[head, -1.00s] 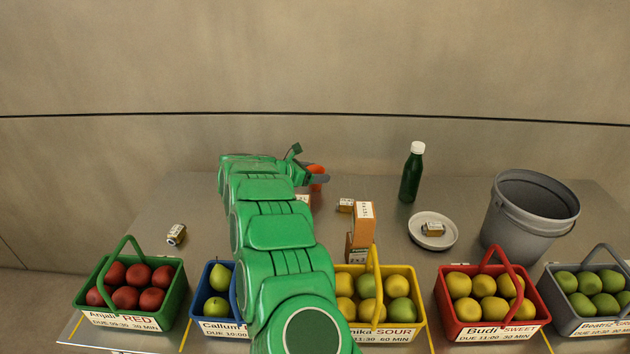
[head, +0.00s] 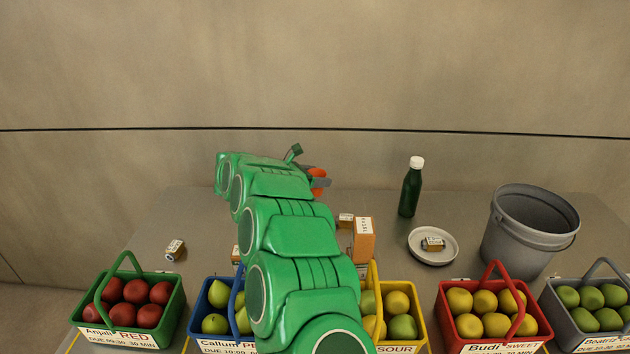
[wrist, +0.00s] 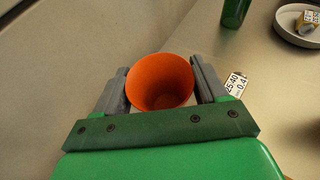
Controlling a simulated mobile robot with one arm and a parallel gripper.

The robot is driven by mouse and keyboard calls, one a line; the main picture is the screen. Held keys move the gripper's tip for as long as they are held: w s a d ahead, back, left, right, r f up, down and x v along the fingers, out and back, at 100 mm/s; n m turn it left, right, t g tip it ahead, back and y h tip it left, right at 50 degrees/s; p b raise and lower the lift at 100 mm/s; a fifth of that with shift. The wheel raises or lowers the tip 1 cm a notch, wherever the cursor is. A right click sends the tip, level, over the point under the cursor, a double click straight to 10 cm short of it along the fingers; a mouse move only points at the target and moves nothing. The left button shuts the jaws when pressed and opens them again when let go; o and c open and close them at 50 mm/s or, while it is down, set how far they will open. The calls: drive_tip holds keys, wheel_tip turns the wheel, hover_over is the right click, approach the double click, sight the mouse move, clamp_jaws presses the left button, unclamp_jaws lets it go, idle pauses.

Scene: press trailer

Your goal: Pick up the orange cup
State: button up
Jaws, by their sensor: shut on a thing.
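The orange cup (wrist: 160,82) sits between the two grey fingers of my gripper (wrist: 160,90) in the wrist view, its round open mouth facing the camera. My gripper is shut on it, with a finger against each side. In the head view the cup (head: 318,178) shows only partly, behind my green arm at the back of the table. One grey fingertip (head: 323,184) shows beside it. I cannot tell how far the cup is above the table.
A green bottle (head: 411,190), a white plate (head: 418,252) with a small labelled box, and a grey bucket (head: 525,238) stand to the right. An orange carton (head: 363,240) is near my arm. Fruit baskets line the front, including a red one (head: 505,344).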

sight(317, 172)
drive_tip(key=s+r, duration=0.2)
drive_tip(key=r, duration=0.1)
drive_tip(key=shift+s+d, duration=0.2)
drive_tip(key=shift+s, duration=0.1)
drive_tip(key=s+d+r, duration=0.2)
drive_tip(key=s+r, duration=0.2)
drive_tip(key=s, duration=0.4)
drive_tip(key=shift+s, duration=0.3)
